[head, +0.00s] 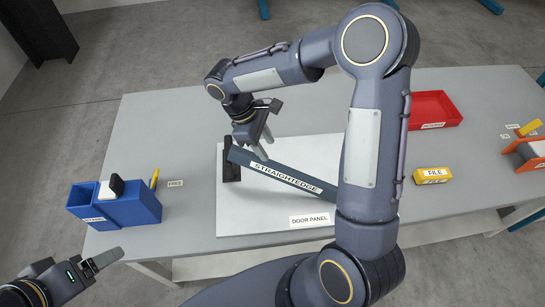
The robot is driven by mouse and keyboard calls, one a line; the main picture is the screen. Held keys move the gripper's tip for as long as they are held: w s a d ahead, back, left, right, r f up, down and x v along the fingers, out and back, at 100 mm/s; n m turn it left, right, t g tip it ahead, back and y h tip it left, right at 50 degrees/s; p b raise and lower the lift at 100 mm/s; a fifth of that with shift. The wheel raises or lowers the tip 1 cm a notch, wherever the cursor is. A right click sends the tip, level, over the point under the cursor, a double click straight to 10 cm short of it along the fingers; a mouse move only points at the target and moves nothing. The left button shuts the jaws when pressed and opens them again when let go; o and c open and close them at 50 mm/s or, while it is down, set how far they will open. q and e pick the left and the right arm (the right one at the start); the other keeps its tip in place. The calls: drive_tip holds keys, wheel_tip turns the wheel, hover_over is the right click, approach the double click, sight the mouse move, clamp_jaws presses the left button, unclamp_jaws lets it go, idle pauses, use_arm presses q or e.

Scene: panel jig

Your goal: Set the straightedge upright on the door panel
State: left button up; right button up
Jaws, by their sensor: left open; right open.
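The straightedge (285,178) is a long dark blue bar with a white label. It lies slantwise over the pale door panel (260,215), its left end beside a black block (231,172) on the panel; whether they touch is unclear. Its right end reaches behind my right arm. My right gripper (254,141) is open just above the straightedge's left end, with nothing visibly held. My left gripper (105,261) is open and empty at the lower left, off the table's front edge and away from the panel.
A blue two-part bin (134,208) with a black-and-white item (110,188) stands at the left. A red tray (434,108), a yellow file box (432,174) and an orange holder (526,152) stand at the right. The grey table (150,120) is clear at its back left.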

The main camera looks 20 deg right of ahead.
drive_tip(key=s+d+r+m+t+y, duration=0.2)
drive_tip(key=s+d+r+m+y, duration=0.15)
drive_tip(key=s+r, duration=0.45)
drive_tip(key=s+a+r+m+t+y, duration=0.2)
drive_tip(key=s+m+t+y, duration=0.2)
drive_tip(key=s, duration=0.7)
drive_tip(key=m+t, duration=0.2)
drive_tip(key=m, duration=0.2)
drive_tip(key=shift+t, duration=0.3)
drive_tip(key=shift+f+b, duration=0.5)
drive_tip(key=shift+b, duration=0.1)
